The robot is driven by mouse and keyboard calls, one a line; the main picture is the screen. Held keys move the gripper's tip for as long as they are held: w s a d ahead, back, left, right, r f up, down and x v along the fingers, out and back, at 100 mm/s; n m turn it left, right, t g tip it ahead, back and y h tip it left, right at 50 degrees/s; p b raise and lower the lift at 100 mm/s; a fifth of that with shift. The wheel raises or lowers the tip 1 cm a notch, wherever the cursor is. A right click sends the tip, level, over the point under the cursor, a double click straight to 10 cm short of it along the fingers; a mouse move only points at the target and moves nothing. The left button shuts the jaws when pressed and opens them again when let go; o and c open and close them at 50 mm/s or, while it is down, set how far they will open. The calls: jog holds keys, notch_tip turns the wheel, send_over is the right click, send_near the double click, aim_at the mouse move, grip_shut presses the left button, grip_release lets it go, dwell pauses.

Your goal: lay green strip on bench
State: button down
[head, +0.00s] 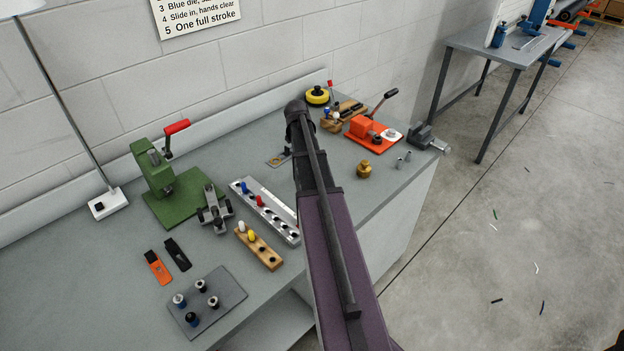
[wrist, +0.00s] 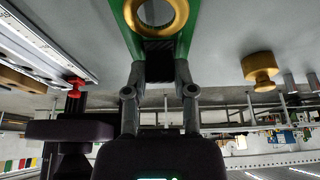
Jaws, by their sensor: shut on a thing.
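The green strip (wrist: 187,42) shows in the wrist view with a gold ring around a round hole. My gripper (wrist: 160,68) is shut on its near end, and the far end runs out of the picture's top. The grey bench (wrist: 228,45) lies behind it; I cannot tell whether the strip touches it. In the head view the bench (head: 90,270) runs along the wall. My arm hides most of my gripper there, and a small piece with a gold ring (head: 275,161) shows just left of it.
A green press (head: 180,195), a metal rail (head: 285,222), a wooden block (head: 262,250) and a grey plate (head: 225,310) stand left of my arm. A brass knob (head: 364,170) and an orange tool (head: 370,133) stand right. The bench's left front is bare.

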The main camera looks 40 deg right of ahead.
dwell(0.3)
jog(key=shift+f+b, duration=1.85)
jog(key=shift+f, duration=0.05)
jog(key=shift+f, duration=0.1)
jog(key=shift+c, duration=2.2)
grip_release()
jog(key=p+v, duration=1.1)
jog(key=v, duration=0.1)
